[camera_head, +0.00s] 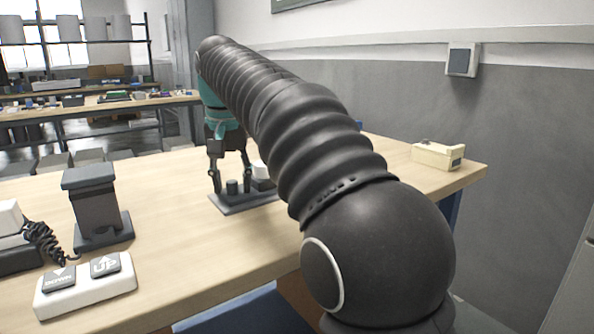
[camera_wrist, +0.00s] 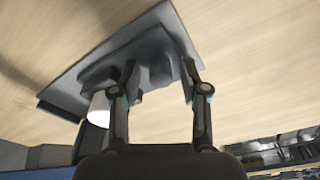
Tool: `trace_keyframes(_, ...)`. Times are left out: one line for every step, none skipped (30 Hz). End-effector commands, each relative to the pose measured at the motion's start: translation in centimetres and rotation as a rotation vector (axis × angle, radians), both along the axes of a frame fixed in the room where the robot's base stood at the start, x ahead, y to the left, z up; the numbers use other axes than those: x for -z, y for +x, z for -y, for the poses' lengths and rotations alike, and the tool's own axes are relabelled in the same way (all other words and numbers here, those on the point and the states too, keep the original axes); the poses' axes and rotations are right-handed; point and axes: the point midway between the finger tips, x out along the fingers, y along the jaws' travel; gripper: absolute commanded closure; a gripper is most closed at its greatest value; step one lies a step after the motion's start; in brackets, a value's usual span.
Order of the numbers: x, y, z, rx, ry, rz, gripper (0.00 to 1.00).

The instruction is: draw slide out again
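My gripper (camera_head: 231,178) points down over a grey base plate (camera_head: 225,206) on the table. Its two fingers stand apart, on either side of a small dark upright knob (camera_head: 232,187). In the wrist view my gripper (camera_wrist: 158,66) is open, with the grey plate (camera_wrist: 67,82) and its raised dark parts beyond the fingertips. No contact with the knob is clear. A white round part (camera_head: 260,169) stands beside it, partly hidden by my arm. I cannot tell which part is the slide.
A dark grey column (camera_head: 95,205) stands on its own plate at left. A white box with DOWN and UP buttons (camera_head: 86,290) sits at the front edge. A cream box (camera_head: 437,155) is at the right end. Bare tabletop lies between the column and the plate.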

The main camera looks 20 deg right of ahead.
Motion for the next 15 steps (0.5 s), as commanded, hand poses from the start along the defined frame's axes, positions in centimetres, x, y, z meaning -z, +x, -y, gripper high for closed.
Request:
trace_keyframes(0.0, 0.0, 0.0, 0.0, 0.0, 0.0, 0.52)
trace_keyframes(0.0, 0.0, 0.0, 0.0, 0.0, 0.0, 0.52)
trace_keyframes(0.0, 0.0, 0.0, 0.0, 0.0, 0.0, 0.52)
trace_keyframes(0.0, 0.0, 0.0, 0.0, 0.0, 0.0, 0.52)
trace_keyframes(0.0, 0.0, 0.0, 0.0, 0.0, 0.0, 0.52)
trace_keyframes(0.0, 0.0, 0.0, 0.0, 0.0, 0.0, 0.52)
trace_keyframes(0.0, 0.0, 0.0, 0.0, 0.0, 0.0, 0.52)
trace_keyframes(-0.1, 0.0, 0.0, 0.0, 0.0, 0.0, 0.52)
trace_keyframes(-0.3, 0.0, 0.0, 0.0, 0.0, 0.0, 0.52)
trace_keyframes(-0.4, 0.0, 0.0, 0.0, 0.0, 0.0, 0.52)
trace_keyframes(-0.6, 0.0, 0.0, 0.0, 0.0, 0.0, 0.52)
trace_keyframes(-0.8, 0.0, 0.0, 0.0, 0.0, 0.001, 0.52)
trace_keyframes(-1.0, 0.0, 0.0, 0.0, 0.0, 0.001, 0.52)
trace_keyframes(-1.2, 0.0, 0.0, 0.0, 0.0, 0.001, 0.52)
trace_keyframes(-1.5, 0.0, 0.0, 0.0, 0.001, 0.001, 0.52)
